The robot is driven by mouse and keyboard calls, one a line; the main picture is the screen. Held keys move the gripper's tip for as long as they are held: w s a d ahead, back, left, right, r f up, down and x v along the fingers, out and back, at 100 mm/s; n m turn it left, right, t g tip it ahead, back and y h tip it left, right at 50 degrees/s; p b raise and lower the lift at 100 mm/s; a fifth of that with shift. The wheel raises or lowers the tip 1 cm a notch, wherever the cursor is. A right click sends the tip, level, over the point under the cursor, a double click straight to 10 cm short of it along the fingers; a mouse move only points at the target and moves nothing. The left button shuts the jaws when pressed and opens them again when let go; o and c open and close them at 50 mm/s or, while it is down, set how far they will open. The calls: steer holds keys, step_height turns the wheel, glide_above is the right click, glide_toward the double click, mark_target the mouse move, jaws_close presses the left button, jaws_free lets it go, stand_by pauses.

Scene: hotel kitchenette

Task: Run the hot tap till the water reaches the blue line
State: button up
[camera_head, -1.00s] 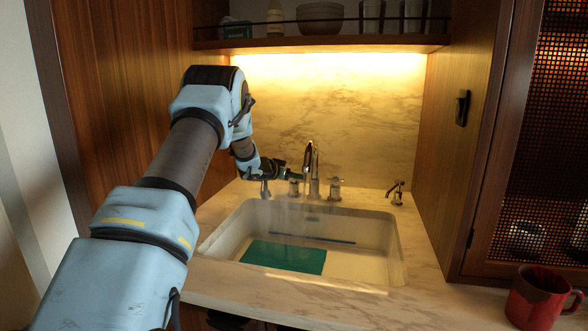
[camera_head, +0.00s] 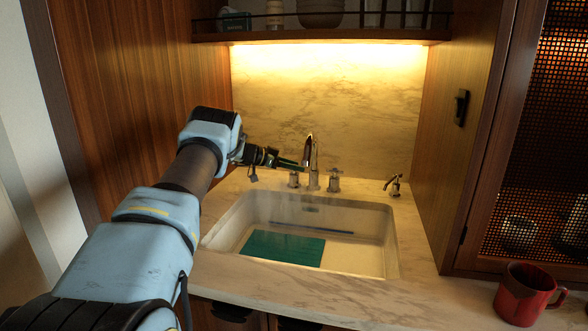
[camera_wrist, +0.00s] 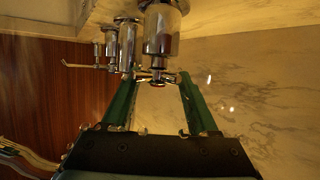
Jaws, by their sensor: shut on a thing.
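The chrome tap spout (camera_head: 311,160) stands behind the sink (camera_head: 218,232), with a left cross handle (camera_head: 293,180) and a right cross handle (camera_head: 334,181). My gripper (camera_head: 303,166) reaches in from the left above the left handle. In the wrist view its two green fingers (camera_wrist: 156,77) are shut on a cross handle with a reddish spot (camera_wrist: 158,84). The blue line (camera_head: 312,228) runs along the sink's inner back wall. A green mat (camera_head: 283,247) lies on the sink's floor. I cannot make out a water surface or a clear stream.
A small chrome dispenser or side tap (camera_head: 395,185) stands right of the tap. A red mug (camera_head: 525,292) sits on the counter at the front right. A shelf (camera_head: 330,38) hangs above, and wooden walls close in both sides.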

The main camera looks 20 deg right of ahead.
steer(key=shift+a+f, duration=0.4)
steer(key=shift+f, duration=0.25)
steer(key=o, duration=1.3)
steer(key=shift+o, duration=0.2)
steer(key=shift+d+r, duration=0.15)
steer(key=b+v, duration=0.3)
steer(key=v, duration=0.4)
steer(key=shift+a, duration=0.25)
steer(key=shift+r, duration=0.1)
